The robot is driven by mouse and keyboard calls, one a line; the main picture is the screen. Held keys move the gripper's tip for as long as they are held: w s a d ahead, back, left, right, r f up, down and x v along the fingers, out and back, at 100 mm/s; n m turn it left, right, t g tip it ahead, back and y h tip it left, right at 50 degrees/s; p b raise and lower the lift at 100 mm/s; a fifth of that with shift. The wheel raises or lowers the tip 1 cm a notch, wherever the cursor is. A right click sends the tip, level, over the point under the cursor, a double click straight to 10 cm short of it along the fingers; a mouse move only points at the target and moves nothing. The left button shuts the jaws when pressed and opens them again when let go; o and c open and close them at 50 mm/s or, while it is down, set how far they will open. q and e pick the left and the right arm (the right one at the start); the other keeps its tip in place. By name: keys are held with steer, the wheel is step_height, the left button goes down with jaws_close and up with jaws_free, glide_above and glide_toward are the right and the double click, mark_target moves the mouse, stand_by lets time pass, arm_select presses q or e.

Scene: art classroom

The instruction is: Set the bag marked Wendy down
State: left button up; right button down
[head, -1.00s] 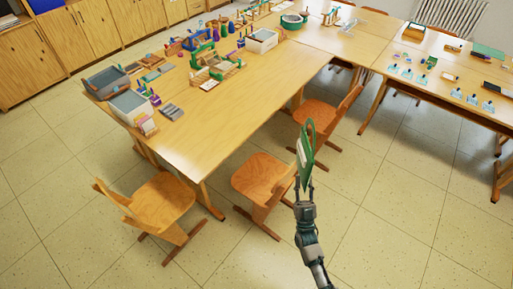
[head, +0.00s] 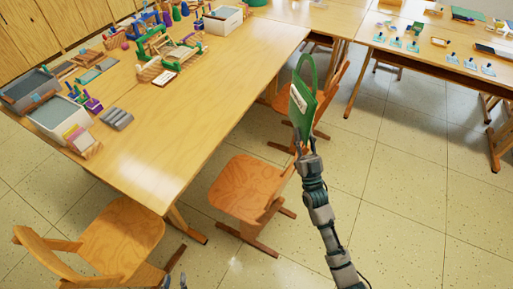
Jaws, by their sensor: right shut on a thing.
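A green bag (head: 307,104) with a looped handle and a white label hangs upright in the air, held at its lower end by my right gripper (head: 301,148). The writing on the label is too small to read. My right gripper is shut on the bag, above the floor to the right of the near table (head: 160,178). My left gripper (head: 174,283) shows only its fingertips at the bottom edge, apart and with nothing between them, beside a chair.
Wooden chairs (head: 245,187) (head: 122,232) stand at the near table. The table's near right part is bare; grey trays, a loom (head: 165,45) and a white bin (head: 222,20) fill its far left side. Another table (head: 430,60) holds small items. Tiled floor lies open at right.

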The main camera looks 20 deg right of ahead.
step_height(320, 180, down, 18)
steer(key=b, duration=0.6)
arm_select(q)
step_height(320, 180, up, 15)
steer(key=d+n+t+h, duration=0.1)
steer(key=t+h, duration=0.1)
steer(key=t, duration=1)
steer(key=shift+s+d+t+h, duration=0.3)
steer(key=shift+t, duration=0.1)
arm_select(e)
steer(key=c, duration=0.9)
jaws_free()
steer(key=shift+d, duration=0.1)
arm_select(q)
steer(key=shift+w+f+g, duration=0.5)
steer(key=shift+f+g, duration=0.1)
arm_select(e)
steer(key=v, duration=1.2)
arm_select(q)
steer(key=shift+d, duration=0.1)
steer(key=shift+s, duration=0.1)
